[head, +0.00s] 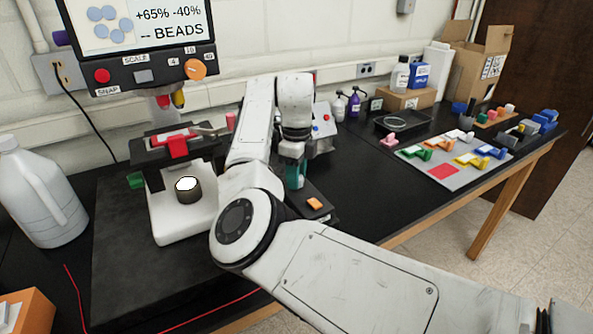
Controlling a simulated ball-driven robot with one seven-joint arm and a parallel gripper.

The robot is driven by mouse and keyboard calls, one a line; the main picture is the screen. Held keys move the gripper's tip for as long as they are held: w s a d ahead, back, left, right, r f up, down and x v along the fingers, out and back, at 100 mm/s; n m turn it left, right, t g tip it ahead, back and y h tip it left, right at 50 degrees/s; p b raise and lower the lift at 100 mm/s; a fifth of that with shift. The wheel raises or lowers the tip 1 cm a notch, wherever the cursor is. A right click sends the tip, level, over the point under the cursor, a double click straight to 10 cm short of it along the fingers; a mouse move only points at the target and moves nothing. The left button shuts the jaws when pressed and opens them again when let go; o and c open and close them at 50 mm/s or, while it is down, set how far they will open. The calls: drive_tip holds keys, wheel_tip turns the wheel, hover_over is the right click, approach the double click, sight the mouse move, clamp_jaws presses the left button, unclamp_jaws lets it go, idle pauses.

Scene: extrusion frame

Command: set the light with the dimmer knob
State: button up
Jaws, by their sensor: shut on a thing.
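My gripper (295,174) points down just right of the white stand, partly hidden by my own arm. It is shut at a dark low box (325,217) that has an orange piece (315,204) on top. The dimmer knob itself is hidden behind my gripper and arm, so its turn cannot be read. The stand has a white base (168,226) and a round dark-rimmed light (187,184) with a bright white face. A red clip (178,146) sits on the dark stage above it.
A screen (133,22) above reads "+65% -40% -- BEADS", with buttons below. A white jug (38,190) stands at left. A small panel box (323,127) is behind my wrist. A grey mat (443,172) with coloured blocks lies at right. Bottles and cartons stand at the back right.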

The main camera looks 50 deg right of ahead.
drive_tip(key=shift+m, duration=0.4)
drive_tip(key=o, duration=1)
wheel_tip(320, 180, up, 11)
drive_tip(key=shift+f+b, duration=0.1)
drive_tip(key=shift+b, duration=0.5)
idle(0.9)
